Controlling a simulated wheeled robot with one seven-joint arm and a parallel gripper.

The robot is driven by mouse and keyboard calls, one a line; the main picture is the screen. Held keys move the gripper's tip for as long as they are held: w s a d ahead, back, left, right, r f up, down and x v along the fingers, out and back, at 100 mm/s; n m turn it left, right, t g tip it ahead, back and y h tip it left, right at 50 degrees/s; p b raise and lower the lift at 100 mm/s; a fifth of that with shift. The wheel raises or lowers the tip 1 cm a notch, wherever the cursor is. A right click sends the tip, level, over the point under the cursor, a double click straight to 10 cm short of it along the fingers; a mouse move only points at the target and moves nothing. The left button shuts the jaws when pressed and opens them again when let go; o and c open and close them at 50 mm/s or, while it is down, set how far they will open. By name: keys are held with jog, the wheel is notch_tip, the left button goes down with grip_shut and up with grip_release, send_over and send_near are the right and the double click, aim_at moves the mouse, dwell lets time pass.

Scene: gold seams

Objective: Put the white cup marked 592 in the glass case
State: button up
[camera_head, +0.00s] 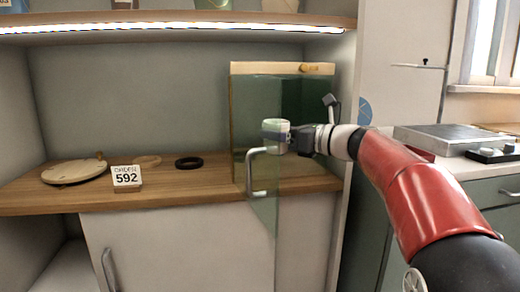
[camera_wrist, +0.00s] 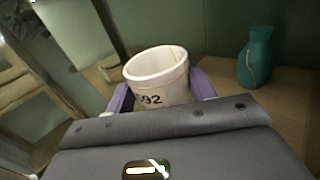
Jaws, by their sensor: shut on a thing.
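My gripper (camera_head: 291,136) is shut on the white cup (camera_head: 275,128) and holds it upright in front of the glass case (camera_head: 283,69). The cup (camera_wrist: 153,64) shows in the wrist view between the purple fingers of my gripper (camera_wrist: 160,90), with "92" readable and the first digit partly hidden. The case's inside is dark and partly hidden by my arm.
A teal vase (camera_wrist: 257,57) with a gold seam stands right of the cup in the wrist view. A lit shelf (camera_head: 180,27) runs above.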

jog(key=w+a, duration=0.1)
jog(key=w, duration=0.2)
jog(key=w+a+f, duration=0.1)
jog(key=w+a, duration=0.1)
jog(key=w, duration=0.1)
jog(key=w+a+f, duration=0.1)
jog(key=w+a, duration=0.1)
jog(key=w, duration=0.1)
jog(key=shift+w+f, duration=0.15)
jog(key=shift+w, duration=0.15)
notch_tip(320, 180, down, 4)
jog(key=shift+f+b, duration=0.15)
jog(key=shift+b, duration=0.85)
jog(key=shift+w+a+f, duration=0.1)
jog(key=shift+w+f, duration=0.05)
jog(key=shift+f, duration=0.2)
jog(key=shift+r, duration=0.2)
jog(key=shift+f, duration=0.2)
jog(key=o, duration=1.1)
